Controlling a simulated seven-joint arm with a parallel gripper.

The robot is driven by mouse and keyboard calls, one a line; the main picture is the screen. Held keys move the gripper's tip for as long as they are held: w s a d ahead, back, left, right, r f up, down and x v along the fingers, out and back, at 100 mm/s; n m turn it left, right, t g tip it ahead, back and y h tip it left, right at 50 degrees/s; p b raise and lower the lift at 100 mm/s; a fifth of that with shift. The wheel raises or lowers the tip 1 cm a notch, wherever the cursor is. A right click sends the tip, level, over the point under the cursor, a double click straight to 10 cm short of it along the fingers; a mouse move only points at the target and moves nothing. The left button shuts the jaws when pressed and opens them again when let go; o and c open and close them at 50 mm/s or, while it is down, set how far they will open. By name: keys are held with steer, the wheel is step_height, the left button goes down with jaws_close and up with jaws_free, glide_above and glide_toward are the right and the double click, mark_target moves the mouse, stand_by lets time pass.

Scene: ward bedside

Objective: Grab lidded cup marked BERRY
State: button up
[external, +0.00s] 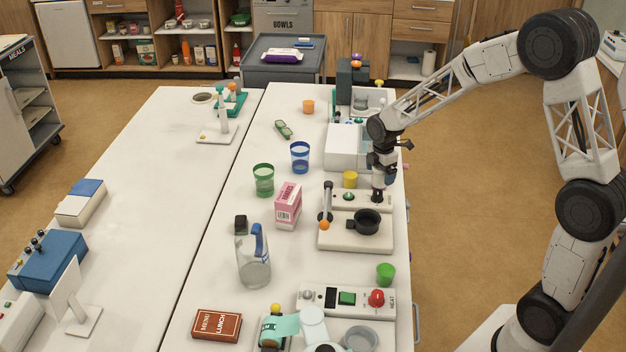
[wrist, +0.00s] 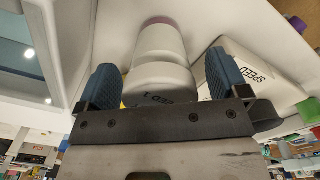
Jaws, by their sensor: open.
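In the wrist view my gripper (wrist: 160,80) is open, with one blue finger on each side of a white rounded vessel (wrist: 160,48). This vessel has a mauve far end and a wider near part with dark lettering that I cannot read clearly, so I cannot tell if it is the BERRY cup. I cannot tell whether the fingers touch it. No BERRY marking is readable in the external view.
A white device marked SPEED (wrist: 250,72) is close on the right in the wrist view. Near my gripper are a yellow cup (external: 350,179), a black pot (external: 367,220) and an orange-tipped lever (external: 326,205). A pink box (external: 288,206) and a clear jug (external: 254,262) stand left.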

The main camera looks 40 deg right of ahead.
stand_by(0.3)
steer(key=c, duration=1.1)
steer(key=shift+c, duration=0.2)
steer(key=shift+r, duration=5)
